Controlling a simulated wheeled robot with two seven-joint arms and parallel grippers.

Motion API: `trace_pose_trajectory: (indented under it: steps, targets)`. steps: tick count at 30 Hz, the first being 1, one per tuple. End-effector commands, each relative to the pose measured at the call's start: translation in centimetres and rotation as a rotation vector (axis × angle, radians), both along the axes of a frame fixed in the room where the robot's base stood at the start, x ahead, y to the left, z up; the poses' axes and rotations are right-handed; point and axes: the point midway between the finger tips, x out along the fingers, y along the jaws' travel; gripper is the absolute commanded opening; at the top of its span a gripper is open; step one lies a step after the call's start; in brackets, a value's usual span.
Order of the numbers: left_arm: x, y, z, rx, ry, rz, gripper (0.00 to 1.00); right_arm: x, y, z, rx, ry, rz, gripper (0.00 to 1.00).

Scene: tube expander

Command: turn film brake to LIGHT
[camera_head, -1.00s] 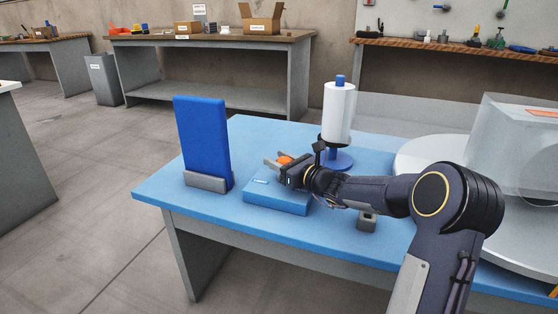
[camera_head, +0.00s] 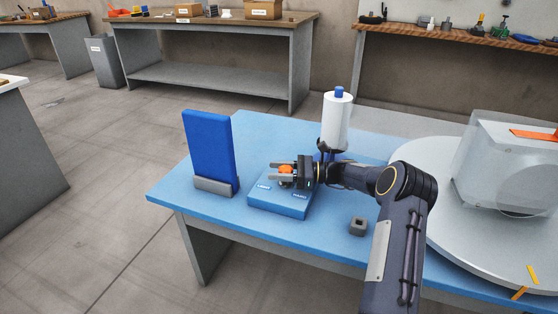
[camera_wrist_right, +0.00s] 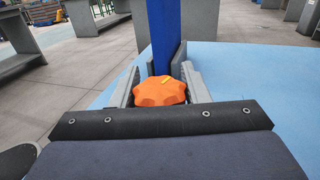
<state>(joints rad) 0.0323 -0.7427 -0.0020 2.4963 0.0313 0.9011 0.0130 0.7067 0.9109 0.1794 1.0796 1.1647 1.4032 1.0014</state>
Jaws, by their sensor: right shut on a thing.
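The film brake is an orange lobed knob (camera_head: 286,169) on top of a blue box (camera_head: 279,205) on the blue table. White labels show on the box's top, too small to read surely. My right gripper (camera_head: 285,172) is shut on the orange knob, one finger on each side. In the right wrist view the knob (camera_wrist_right: 160,91) sits between the two fingers and has a yellow mark on its top. The lower part of the knob is hidden by the gripper. My left gripper is not in view.
A blue upright panel (camera_head: 208,147) in a grey stand (camera_head: 214,188) is left of the box.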

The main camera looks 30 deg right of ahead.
Motion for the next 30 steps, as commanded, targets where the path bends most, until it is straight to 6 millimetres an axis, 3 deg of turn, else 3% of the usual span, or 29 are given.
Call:
trace_pose_trajectory:
  steps: [12, 30]
  targets:
    - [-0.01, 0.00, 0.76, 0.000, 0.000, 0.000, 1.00, -0.44, 0.23, -0.06, 0.002, -0.002, 0.261, 0.19]
    - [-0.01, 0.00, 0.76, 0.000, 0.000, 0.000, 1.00, -0.64, 0.25, 0.02, 0.003, -0.001, 0.329, 0.19]
